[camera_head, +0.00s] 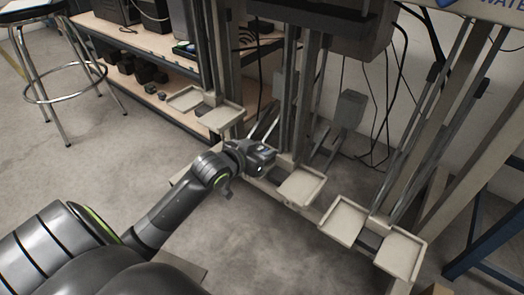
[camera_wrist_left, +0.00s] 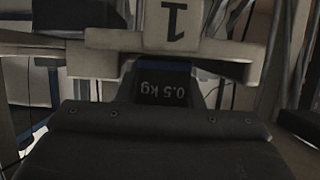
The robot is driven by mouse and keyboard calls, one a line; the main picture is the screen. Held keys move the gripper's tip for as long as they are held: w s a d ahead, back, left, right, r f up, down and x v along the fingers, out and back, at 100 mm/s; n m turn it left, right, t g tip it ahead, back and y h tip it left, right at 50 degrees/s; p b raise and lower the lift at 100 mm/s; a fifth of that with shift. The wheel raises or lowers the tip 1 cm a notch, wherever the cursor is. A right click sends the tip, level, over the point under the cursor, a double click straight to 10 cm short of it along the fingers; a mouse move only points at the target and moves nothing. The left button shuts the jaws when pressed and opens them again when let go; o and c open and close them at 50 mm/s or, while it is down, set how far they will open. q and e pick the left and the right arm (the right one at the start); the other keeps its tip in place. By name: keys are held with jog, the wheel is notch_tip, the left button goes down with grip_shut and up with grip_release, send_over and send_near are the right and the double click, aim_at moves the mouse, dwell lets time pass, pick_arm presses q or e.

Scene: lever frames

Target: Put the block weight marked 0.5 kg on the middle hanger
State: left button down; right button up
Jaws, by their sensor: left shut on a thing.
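The block weight marked 0.5 kg (camera_wrist_left: 163,93) is dark, and its label reads upside down in the left wrist view. My left gripper (camera_head: 263,160) is shut on it, in front of the middle uprights in the head view. The middle hanger has a pale square tray (camera_head: 300,186) just right of the gripper. The hanger's left part is hidden behind the gripper. In the left wrist view, a pale plate marked 1 (camera_wrist_left: 172,24) stands just beyond the weight. I cannot tell whether the weight touches the hanger. My right gripper is not in view.
The left hanger's trays (camera_head: 221,117) and the right hanger's trays (camera_head: 344,221) are empty. A wooden shelf (camera_head: 178,121) holds several dark weights (camera_head: 150,73). A metal stool (camera_head: 58,97) stands far left. Vertical rails rise close behind the hangers.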

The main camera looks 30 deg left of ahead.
pick_arm(q)
jog(key=c, duration=1.3)
grip_release()
jog(key=shift+f, duration=0.1)
